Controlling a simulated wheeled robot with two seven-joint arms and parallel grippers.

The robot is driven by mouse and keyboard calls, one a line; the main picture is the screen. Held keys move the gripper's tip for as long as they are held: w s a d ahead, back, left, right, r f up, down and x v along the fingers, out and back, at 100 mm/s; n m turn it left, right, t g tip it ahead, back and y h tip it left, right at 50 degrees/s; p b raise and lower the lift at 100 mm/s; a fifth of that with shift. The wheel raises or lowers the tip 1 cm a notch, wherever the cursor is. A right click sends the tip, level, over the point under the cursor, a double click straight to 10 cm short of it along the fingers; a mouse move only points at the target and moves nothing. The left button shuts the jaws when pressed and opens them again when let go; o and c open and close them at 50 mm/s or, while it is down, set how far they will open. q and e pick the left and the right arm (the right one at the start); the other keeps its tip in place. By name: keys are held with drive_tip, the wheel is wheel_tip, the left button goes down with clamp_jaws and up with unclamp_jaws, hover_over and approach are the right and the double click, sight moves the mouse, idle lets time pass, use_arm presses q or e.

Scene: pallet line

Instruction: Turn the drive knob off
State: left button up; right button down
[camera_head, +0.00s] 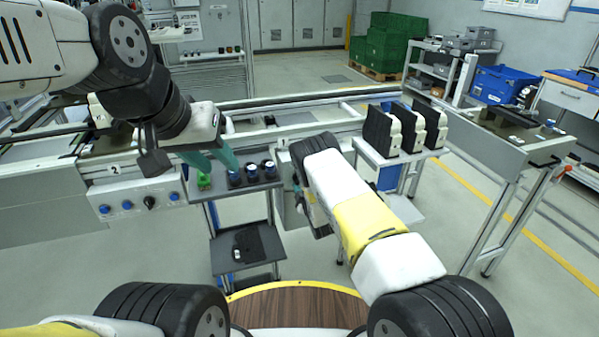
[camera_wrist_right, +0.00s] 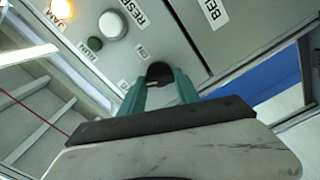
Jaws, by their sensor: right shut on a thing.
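A black knob (camera_wrist_right: 160,72) sits on a grey control panel (camera_wrist_right: 165,28) in the right wrist view. My right gripper (camera_wrist_right: 161,84) has its teal fingers closed around this knob. An ON label stands beside it and another small label lies to its left; its pointer direction is hidden by the fingers. In the head view my right arm (camera_head: 350,205) covers most of the panel and the gripper's tips. My left gripper (camera_head: 210,158) is empty, its teal fingers apart, above a small stand.
The panel also carries a lit orange JAM lamp (camera_wrist_right: 61,10), a dark green RUN lamp (camera_wrist_right: 94,44) and a white RESET button (camera_wrist_right: 112,25). The small stand (camera_head: 228,184) holds green and dark blue pieces. Black-and-white cases (camera_head: 408,128) stand on a table at right.

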drive_tip(key=n, duration=0.4)
drive_tip(key=shift+n, duration=0.3)
idle(0.3)
drive_tip(key=c, duration=0.9)
unclamp_jaws()
drive_tip(key=v, duration=0.7)
drive_tip(key=shift+s, duration=0.35)
drive_tip(key=shift+d, duration=0.1)
